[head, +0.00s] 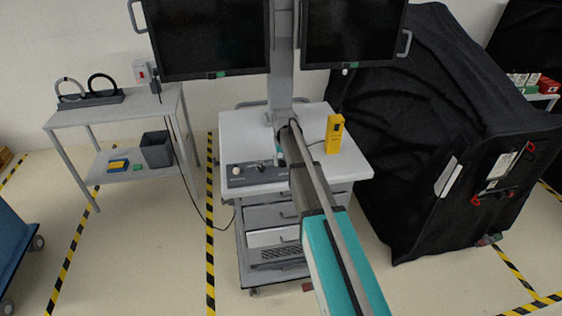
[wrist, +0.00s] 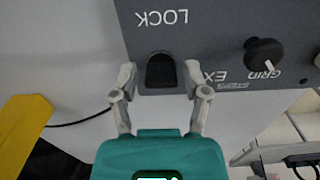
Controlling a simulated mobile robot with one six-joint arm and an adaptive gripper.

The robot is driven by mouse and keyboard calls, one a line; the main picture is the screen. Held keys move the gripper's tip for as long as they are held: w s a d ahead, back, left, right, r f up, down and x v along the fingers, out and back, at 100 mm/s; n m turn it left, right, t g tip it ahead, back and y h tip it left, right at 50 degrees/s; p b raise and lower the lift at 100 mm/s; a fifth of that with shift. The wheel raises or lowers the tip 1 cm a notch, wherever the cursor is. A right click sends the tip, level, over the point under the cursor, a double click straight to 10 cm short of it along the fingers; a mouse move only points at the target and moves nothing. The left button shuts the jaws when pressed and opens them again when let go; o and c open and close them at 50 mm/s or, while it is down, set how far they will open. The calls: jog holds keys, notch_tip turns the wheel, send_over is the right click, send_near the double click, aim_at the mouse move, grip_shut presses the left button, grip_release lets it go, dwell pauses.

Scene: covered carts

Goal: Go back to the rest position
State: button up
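My gripper (wrist: 159,80) is open in the wrist view, its two grey fingers spread on either side of a black rocker or slot (wrist: 160,70) under the word LOCK. Nothing is seen held between the fingers. I cannot tell whether the fingertips touch the grey control panel (wrist: 215,35). In the head view my arm reaches out over the white cart (head: 240,130), where the same panel (head: 250,181) lies. The gripper is mostly hidden behind my arm there.
A yellow device (head: 335,135) stands on the cart right of my arm; yellow also shows in the wrist view (wrist: 22,118). A black dial (wrist: 264,56) sits on the panel. Two monitors (head: 205,35) (head: 352,30) hang above. A black-covered cart (head: 420,120) stands right, a grey table (head: 150,105) left.

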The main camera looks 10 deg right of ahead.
jog(key=shift+w, duration=0.15)
jog(key=s, duration=2.9)
jog(key=shift+a, duration=0.4)
